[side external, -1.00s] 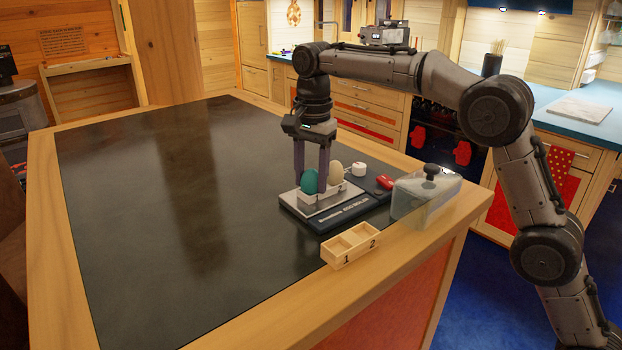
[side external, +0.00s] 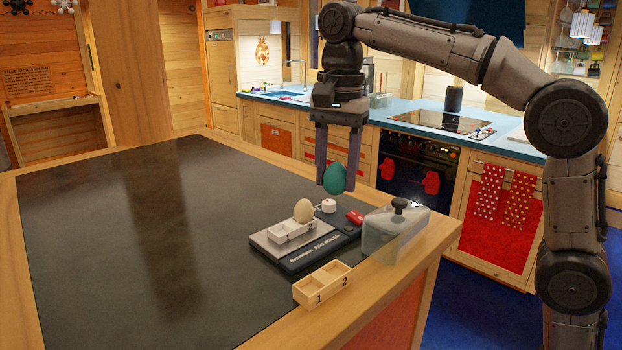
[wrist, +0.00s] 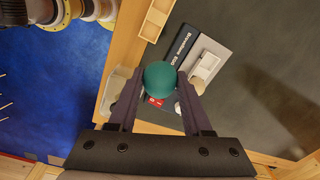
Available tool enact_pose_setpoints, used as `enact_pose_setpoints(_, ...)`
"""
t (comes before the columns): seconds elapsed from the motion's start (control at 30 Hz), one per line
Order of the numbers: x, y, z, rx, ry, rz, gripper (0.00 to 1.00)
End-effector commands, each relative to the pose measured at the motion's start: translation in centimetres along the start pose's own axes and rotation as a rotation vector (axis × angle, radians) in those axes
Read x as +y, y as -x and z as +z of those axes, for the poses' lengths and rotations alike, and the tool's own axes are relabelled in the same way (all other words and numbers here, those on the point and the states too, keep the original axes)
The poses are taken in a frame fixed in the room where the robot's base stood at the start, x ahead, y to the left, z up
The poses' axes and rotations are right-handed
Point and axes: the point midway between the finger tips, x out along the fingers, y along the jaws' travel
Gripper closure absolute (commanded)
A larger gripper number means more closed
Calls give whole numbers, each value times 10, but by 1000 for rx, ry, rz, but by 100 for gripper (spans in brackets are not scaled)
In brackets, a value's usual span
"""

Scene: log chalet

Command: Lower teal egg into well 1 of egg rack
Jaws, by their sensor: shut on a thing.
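My gripper (side external: 336,180) is shut on the teal egg (side external: 335,179) and holds it in the air above the back of the egg boiler. In the wrist view the teal egg (wrist: 158,78) sits between the two fingertips. The egg rack (side external: 322,285) is a small wooden box with two open wells marked 1 and 2. It stands on the counter's front edge, below and to the left of the egg, and both wells look empty. Part of the rack (wrist: 154,20) shows at the top of the wrist view.
A cream egg (side external: 303,211) stands in the white holder (side external: 280,236) on the egg boiler (side external: 310,254). A clear lid with a black knob (side external: 395,230) stands right of the boiler, near the rack. The dark counter top (side external: 130,250) at left is clear.

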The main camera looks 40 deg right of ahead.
Motion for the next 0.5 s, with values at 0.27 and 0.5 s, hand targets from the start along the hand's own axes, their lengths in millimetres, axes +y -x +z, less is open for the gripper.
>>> enact_pose_setpoints(0.27, 15, 12, 11, 0, 3, -1, 69)
enact_pose_setpoints(0.5, 8, 9, 45, 0, 6, 3, 69)
